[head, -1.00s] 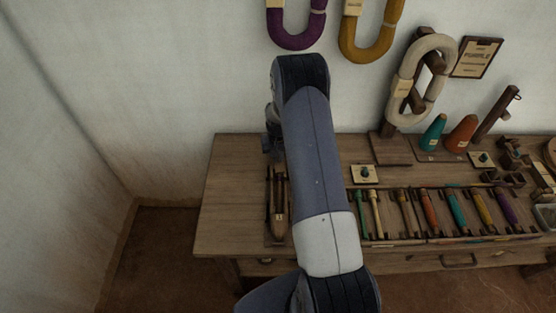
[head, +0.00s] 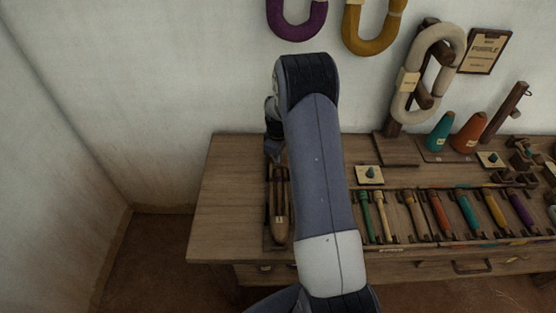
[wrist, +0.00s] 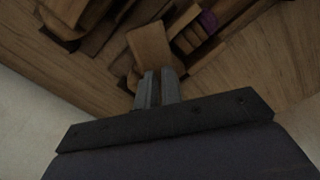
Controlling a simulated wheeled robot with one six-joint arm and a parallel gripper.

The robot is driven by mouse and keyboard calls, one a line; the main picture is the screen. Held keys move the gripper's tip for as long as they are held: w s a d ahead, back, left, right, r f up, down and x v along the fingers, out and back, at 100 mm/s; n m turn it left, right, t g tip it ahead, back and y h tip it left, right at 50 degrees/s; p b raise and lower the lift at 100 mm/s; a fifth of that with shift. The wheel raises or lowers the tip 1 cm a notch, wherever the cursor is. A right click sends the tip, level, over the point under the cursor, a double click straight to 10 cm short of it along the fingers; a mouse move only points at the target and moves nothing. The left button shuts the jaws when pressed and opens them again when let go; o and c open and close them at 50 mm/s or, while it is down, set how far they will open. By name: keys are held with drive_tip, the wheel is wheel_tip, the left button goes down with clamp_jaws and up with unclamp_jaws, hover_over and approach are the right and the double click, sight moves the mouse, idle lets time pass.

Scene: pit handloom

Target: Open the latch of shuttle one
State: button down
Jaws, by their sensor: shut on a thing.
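Shuttle one (head: 279,214) is a long brown wooden boat shape with a small numbered label, lying in a holder at the left of the bench. My gripper (head: 275,158) is at its far end, partly hidden by my arm in the head view. In the wrist view my gripper (wrist: 158,76) has its two grey fingers close together at a brown wooden block (wrist: 150,46), which looks like the latch. The fingers are shut on it. A slotted wooden part with a purple piece (wrist: 208,20) lies beside the block. The exact contact is too dark to see.
The wooden bench (head: 225,190) has bare room left of the shuttle. A rack of several coloured bobbins (head: 440,213) lies to the right. Behind stand a teal cone (head: 440,133), an orange cone (head: 469,133) and a stand with a pale skein (head: 408,100). The wall is close behind.

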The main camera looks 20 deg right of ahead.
drive_tip(key=n+b, duration=0.1)
drive_tip(key=n, duration=0.4)
drive_tip(key=shift+n, duration=0.3)
idle(0.4)
drive_tip(key=c, duration=1.6)
unclamp_jaws()
drive_tip(key=shift+o, duration=0.2)
